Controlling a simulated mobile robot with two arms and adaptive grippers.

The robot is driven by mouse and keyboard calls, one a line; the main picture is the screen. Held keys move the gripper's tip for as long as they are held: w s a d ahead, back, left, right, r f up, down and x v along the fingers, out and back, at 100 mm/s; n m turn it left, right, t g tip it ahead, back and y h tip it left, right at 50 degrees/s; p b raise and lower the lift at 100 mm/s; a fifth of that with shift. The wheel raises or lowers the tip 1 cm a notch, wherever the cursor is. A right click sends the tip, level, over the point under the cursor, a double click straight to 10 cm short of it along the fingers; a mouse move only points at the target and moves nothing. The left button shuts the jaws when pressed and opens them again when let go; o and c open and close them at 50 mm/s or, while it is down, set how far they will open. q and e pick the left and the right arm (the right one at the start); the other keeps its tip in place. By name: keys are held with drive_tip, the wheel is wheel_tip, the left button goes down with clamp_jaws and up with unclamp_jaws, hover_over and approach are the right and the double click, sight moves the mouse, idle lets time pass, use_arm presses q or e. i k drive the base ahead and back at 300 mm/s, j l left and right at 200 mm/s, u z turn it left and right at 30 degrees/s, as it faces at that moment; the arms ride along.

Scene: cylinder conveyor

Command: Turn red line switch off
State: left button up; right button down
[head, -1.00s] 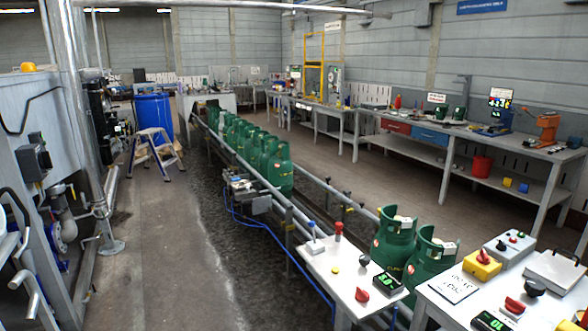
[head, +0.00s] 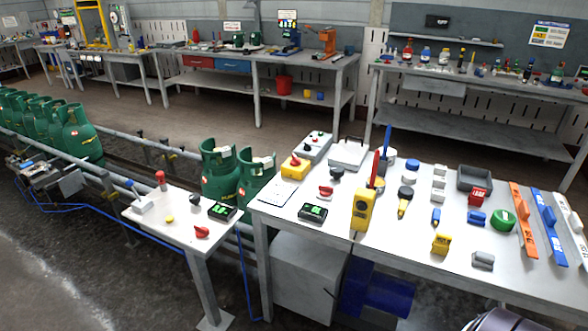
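Several red switches show, and I cannot tell which one is the line switch. A red rotary knob (head: 201,232) sits at the front of the small white table (head: 150,222), near a dark display with green digits (head: 221,211). A second red rotary knob (head: 326,191) sits on the large white table (head: 400,262), behind another green-digit display (head: 313,212). A yellow box with a red knob (head: 295,167) stands at that table's back left. A red push button (head: 161,178) stands upright on the small table.
Green gas cylinders (head: 220,172) stand on the conveyor behind the small table. The large table holds a yellow handheld device (head: 362,210), a green round item (head: 502,220) and orange and blue levels. A grey cabinet (head: 305,280) is underneath. Open floor lies at front left.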

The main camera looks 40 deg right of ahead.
sight(295, 160)
drive_tip(key=z, duration=0.75)
drive_tip(key=i+l+z, duration=0.1)
drive_tip(key=i+z, duration=0.95)
drive_tip(key=k+j, duration=0.05)
drive_tip(key=k, duration=0.05)
